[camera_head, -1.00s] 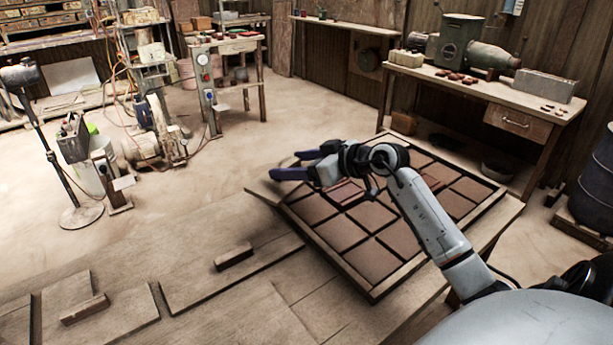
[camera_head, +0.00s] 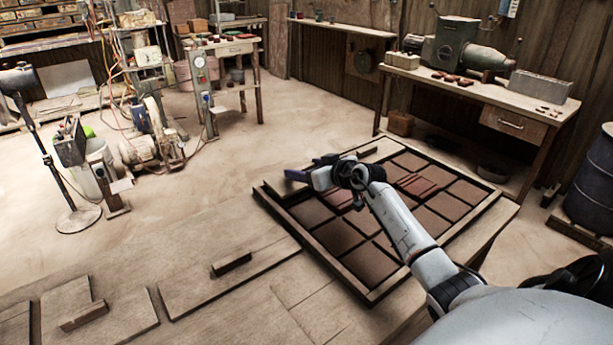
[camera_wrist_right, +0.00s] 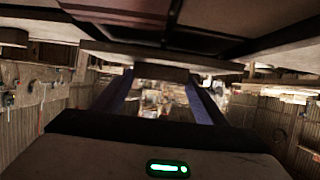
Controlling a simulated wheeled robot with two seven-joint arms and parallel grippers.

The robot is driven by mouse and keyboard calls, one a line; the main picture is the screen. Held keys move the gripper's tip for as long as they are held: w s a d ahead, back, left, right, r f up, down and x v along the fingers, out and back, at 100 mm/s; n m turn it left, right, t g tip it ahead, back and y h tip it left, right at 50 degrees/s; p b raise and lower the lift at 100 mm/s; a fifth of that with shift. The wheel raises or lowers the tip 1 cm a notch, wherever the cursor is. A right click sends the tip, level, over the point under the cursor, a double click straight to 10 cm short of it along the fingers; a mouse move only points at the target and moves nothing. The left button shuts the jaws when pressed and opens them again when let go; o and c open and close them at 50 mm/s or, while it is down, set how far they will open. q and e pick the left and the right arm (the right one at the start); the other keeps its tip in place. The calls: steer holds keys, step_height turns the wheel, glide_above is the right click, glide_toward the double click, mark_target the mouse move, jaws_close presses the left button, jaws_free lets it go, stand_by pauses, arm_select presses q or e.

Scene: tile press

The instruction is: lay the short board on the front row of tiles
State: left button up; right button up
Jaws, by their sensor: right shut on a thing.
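The tray of brown tiles (camera_head: 372,265) lies on the table, its tiles split by dark strips. My right gripper (camera_head: 305,168) is over the tray's far left part, its blue fingers pointing left. In the right wrist view its fingers close on a dark handle block (camera_wrist_right: 161,73) under a pale board edge. I take this as the short board (camera_head: 377,150), which shows as a pale strip along the tray's far side, partly hidden by the gripper. Whether it touches the tiles I cannot tell. My left gripper is not in view.
A board with a handle block (camera_head: 232,263) lies on the table left of the tray. Another handled board (camera_head: 125,315) lies farther left. A wooden bench (camera_head: 475,90) with a grey machine stands behind. A dark barrel (camera_head: 592,190) is at the right edge.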

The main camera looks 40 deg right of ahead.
steer(key=shift+f, duration=0.9)
steer(key=shift+f, duration=0.35)
steer(key=o, duration=1.2)
steer(key=shift+f, duration=0.1)
steer(key=shift+r, duration=0.4)
steer(key=shift+p+v, duration=1.15)
steer(key=shift+v, duration=4.95)
